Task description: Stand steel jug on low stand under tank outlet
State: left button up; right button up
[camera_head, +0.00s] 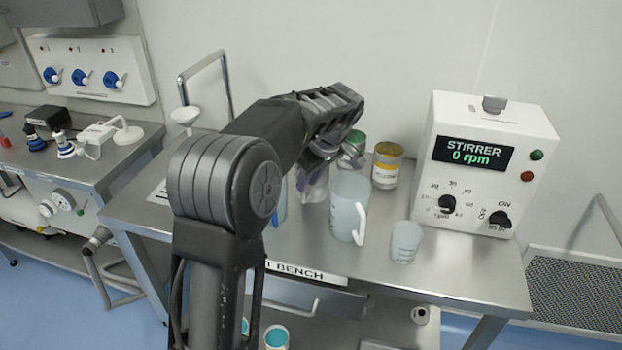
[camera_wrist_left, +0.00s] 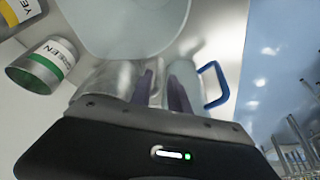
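A shiny grey metal vessel, which looks like the steel jug (camera_head: 312,186), stands on the bench partly hidden by my left arm and a translucent white jug. In the head view the left gripper (camera_head: 322,152) points down over the vessel, fingers mostly hidden. The low stand and tank outlet are not clearly identifiable. My right gripper is not in view.
The translucent white jug (camera_head: 349,200) and a small beaker (camera_head: 405,242) stand right of the vessel. Yellow-labelled (camera_head: 387,166) and green-labelled (camera_head: 355,142) cans stand behind. A stirrer box (camera_head: 485,165) fills the bench's right. A second steel counter (camera_head: 130,148) is at left, across a gap.

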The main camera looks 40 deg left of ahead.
aim_at(304, 202)
pick_arm(q)
jog(key=p+x, duration=0.1)
jog(key=x, duration=0.4)
jog(key=shift+a+f+p, duration=0.1)
jog(key=shift+p, duration=0.2)
jog(key=shift+c, duration=0.5)
grip_shut()
jog(key=shift+w, duration=0.1)
dwell(1.0)
